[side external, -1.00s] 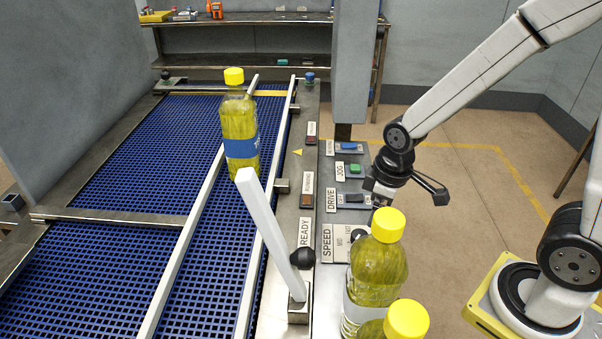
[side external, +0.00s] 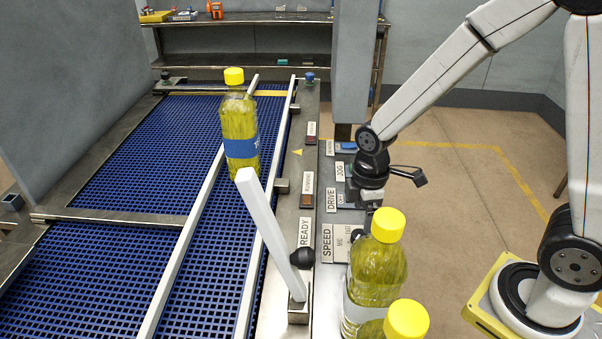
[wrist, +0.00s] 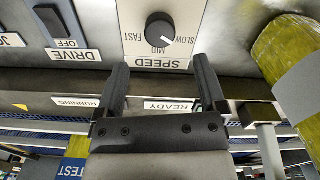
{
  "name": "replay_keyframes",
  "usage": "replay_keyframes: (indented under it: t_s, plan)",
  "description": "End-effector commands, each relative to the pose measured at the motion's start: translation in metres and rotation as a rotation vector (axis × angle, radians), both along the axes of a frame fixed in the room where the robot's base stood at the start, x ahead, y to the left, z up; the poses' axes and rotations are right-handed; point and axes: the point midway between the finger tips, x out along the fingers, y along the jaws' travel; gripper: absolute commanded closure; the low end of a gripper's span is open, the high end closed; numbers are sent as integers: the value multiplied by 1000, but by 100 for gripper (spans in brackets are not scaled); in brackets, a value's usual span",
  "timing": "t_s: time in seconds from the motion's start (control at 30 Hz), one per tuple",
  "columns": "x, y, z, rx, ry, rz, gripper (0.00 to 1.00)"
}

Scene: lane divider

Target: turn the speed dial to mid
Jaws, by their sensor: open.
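The speed dial (wrist: 160,29) is a round black knob on a pale plate marked SLOW, MID and FAST, upside down in the wrist view. A small light mark shows on its lower right edge, near MID and SLOW; which one it points at is hard to tell. In the side view the dial (side external: 357,236) is partly hidden by a bottle. My gripper (wrist: 161,66) is open and empty, its two fingers apart with the SPEED label between them. The dial lies beyond the fingertips, untouched. In the side view my gripper (side external: 371,206) is above the panel, its tips hidden.
Yellow-capped bottles (side external: 377,275) stand close beside the dial; one shows at the wrist view's right (wrist: 290,65). The DRIVE switch (wrist: 60,22) is beside the dial. A white angled bar (side external: 268,230) rises near the panel. Another bottle (side external: 239,130) stands in the conveyor lane.

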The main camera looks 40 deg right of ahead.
Motion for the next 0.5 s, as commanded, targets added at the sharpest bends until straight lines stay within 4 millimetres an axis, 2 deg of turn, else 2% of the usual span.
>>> replay_keyframes:
  t_s: [0.5]
  plan:
    - [-1,0,-50,-1,3,-1,10]
